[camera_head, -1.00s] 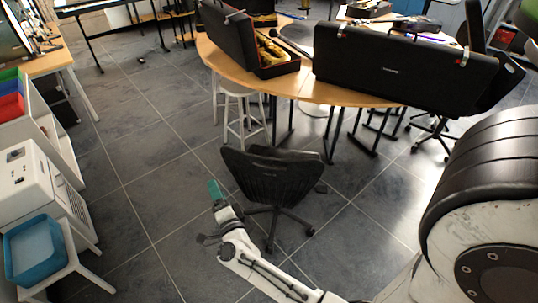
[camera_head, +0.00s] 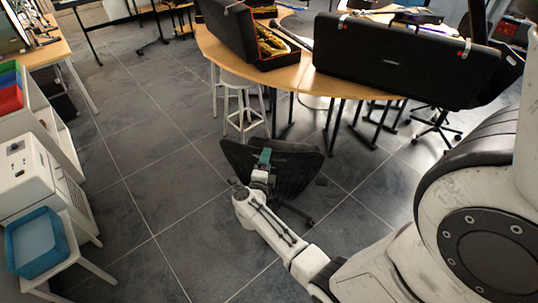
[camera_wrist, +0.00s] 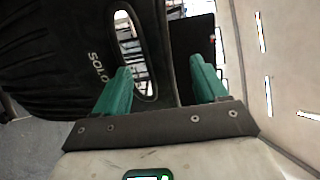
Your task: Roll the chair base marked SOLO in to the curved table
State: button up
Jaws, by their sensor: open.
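The black office chair (camera_head: 298,172) stands on the tiled floor, its backrest towards me, in front of the curved wooden table (camera_head: 290,80). White SOLO lettering shows on the backrest (camera_wrist: 60,60) in the wrist view, beside a long hand slot. My gripper (camera_head: 264,156) is at the backrest's upper middle. In the wrist view my gripper (camera_wrist: 162,88) is open with two green fingers. The left finger overlaps the slot and the right finger is past the dark strip beside it. I cannot tell whether they touch the chair. Most of the chair base is hidden.
Open instrument cases (camera_head: 400,62) lie on the table, one overhanging its front edge. A white stool (camera_head: 240,105) stands under the table, left of the chair. A blue bin (camera_head: 37,242) and white cabinet are at left. The floor left of the chair is clear.

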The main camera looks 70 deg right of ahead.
jog(key=d, duration=0.2)
jog(key=d+b, duration=0.1)
jog(key=d, duration=0.3)
jog(key=shift+w+d, duration=0.15)
jog(key=shift+w, duration=0.2)
jog(key=shift+c, duration=0.2)
jog(key=shift+r, duration=0.1)
grip_shut()
